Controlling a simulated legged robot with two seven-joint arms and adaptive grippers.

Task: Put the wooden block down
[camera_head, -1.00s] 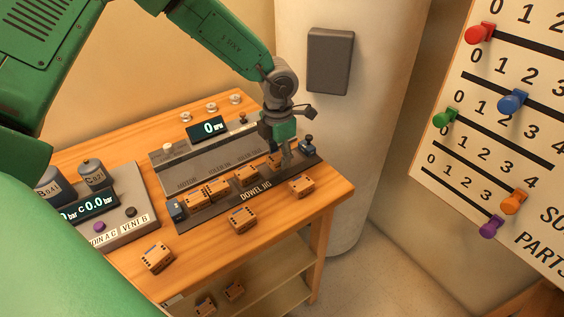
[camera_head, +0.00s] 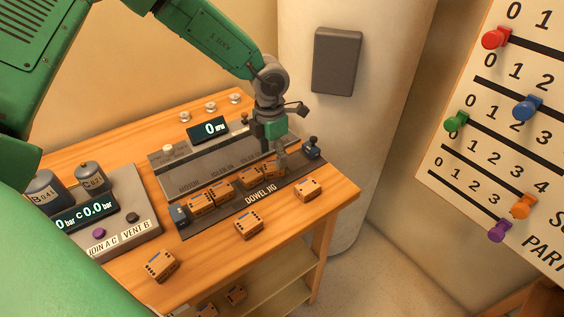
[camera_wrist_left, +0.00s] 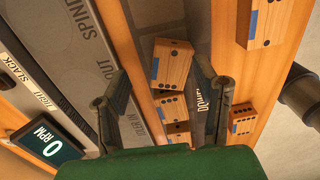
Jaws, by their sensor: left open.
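Several orange-brown wooden blocks with dark dots and blue marks are in view; the task's one cannot be singled out. A row of them lies in the grey dowel jig (camera_head: 230,222), from a left block (camera_head: 201,206) to a right-end block (camera_head: 274,168). My left gripper (camera_head: 281,160) points down at the right end of the row, partly hiding that block. In the left wrist view its fingers (camera_wrist_left: 162,80) are apart, with a block (camera_wrist_left: 172,65) showing between their tips and other blocks behind it. Whether a finger touches a block is unclear. My right gripper is out of view.
Loose blocks (camera_head: 307,188), (camera_head: 248,226) and (camera_head: 158,265) lie on the wooden table (camera_head: 205,265) in front of the jig. Others are on the lower shelf. A gauge console (camera_head: 125,215) stands left, a 0 RPM display (camera_head: 208,129) behind, a knob board (camera_head: 505,140) right.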

